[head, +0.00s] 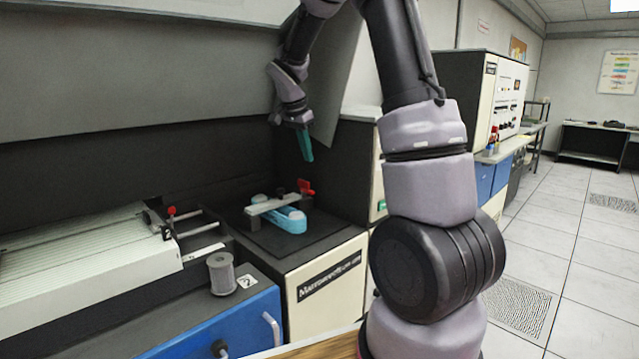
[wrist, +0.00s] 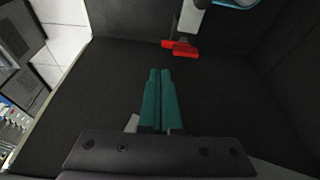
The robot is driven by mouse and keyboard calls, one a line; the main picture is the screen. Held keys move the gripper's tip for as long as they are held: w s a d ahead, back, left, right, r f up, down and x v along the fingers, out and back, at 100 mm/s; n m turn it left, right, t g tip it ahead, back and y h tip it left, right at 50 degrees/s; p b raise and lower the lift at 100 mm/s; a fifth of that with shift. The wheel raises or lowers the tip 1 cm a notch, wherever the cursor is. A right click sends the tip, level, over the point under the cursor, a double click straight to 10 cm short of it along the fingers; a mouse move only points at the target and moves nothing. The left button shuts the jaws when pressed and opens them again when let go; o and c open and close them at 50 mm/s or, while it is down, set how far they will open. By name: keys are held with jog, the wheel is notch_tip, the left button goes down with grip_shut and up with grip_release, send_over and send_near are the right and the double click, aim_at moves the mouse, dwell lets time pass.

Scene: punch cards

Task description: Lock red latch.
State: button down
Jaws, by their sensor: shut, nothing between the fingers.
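The red latch (head: 305,188) stands at the far right end of a pale grey bar (head: 265,205) that lies across a light blue object (head: 291,219) on a black work surface. In the wrist view the red latch (wrist: 181,48) shows near the top, at the end of the pale bar (wrist: 190,20). My gripper (head: 305,158) hangs above and behind the latch in the head view, apart from it. Its teal fingers (wrist: 160,73) are pressed together and empty, pointing toward the latch with a gap between. The latch's hinge is too small to make out.
A second, smaller red knob (head: 171,211) is on the machine at the left. A grey spool (head: 221,273) stands on the blue cabinet in front. Dark walls rise behind the work surface. The black surface (wrist: 110,95) around my fingers is clear.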

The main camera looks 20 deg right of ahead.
aim_at(306, 190)
jog(key=shift+w+d+f, duration=0.3)
jog(key=shift+w+f, duration=0.35)
jog(key=shift+w, duration=0.1)
jog(key=shift+f, duration=0.1)
jog(key=x, duration=0.9)
jog(key=shift+d+f, duration=0.25)
jog(key=shift+f, duration=0.05)
